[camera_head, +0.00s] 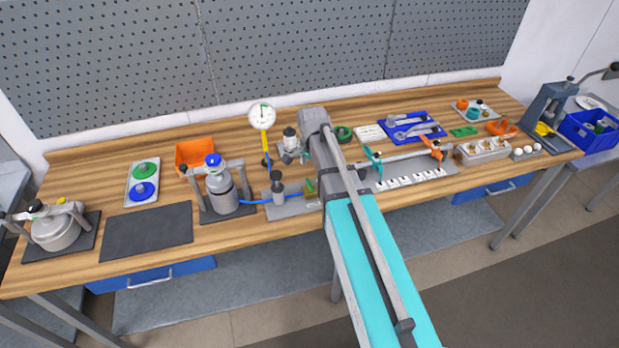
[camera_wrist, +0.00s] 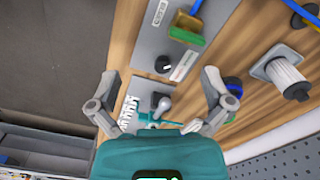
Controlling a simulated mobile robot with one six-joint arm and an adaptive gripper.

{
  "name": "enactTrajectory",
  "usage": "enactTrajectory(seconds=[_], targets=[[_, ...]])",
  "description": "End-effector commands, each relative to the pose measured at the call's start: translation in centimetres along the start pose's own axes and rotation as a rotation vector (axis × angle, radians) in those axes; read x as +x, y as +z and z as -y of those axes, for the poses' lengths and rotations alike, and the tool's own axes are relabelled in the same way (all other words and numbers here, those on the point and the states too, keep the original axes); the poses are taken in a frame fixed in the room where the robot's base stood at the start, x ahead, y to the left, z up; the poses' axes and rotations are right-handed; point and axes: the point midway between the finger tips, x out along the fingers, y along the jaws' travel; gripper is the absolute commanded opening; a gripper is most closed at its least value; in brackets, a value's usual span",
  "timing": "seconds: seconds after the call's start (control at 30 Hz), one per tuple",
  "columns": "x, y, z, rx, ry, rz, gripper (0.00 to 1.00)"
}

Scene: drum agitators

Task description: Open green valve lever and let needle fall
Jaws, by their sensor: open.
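The green valve lever (camera_head: 310,187) stands on a grey plate left of my arm in the head view. In the wrist view, the green lever with yellow edges (camera_wrist: 187,28) sits near the top, beyond my fingertips, with a blue hose at it. The pressure gauge (camera_head: 262,116) has a white round dial on a yellow stem at the back of the bench; its needle reading is too small to tell. My gripper (camera_wrist: 160,75) is open and empty above the plate, its fingers apart and clear of the lever. In the head view my arm hides it.
A black knob (camera_wrist: 163,64) and a teal clamp handle (camera_wrist: 158,117) lie between and below my fingers. A ribbed cylinder (camera_wrist: 285,75) stands to the right. A steel bottle (camera_head: 221,190) with a blue cap joins the blue hose (camera_head: 250,202). A dark mat (camera_head: 147,230) is bare.

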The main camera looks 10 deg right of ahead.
Motion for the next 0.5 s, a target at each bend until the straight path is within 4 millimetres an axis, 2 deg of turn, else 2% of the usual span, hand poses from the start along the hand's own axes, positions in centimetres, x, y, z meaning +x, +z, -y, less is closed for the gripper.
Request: enactTrajectory(seconds=[0.03, 0.2, 0.5], targets=[[-0.8, -0.8, 1.4, 0.064, 0.0, 0.0, 1.0], [-1.8, -2.2, 3.5, 0.253, 0.0, 0.0, 1.0], [-2.1, -3.0, 4.5, 0.373, 0.0, 0.0, 1.0]])
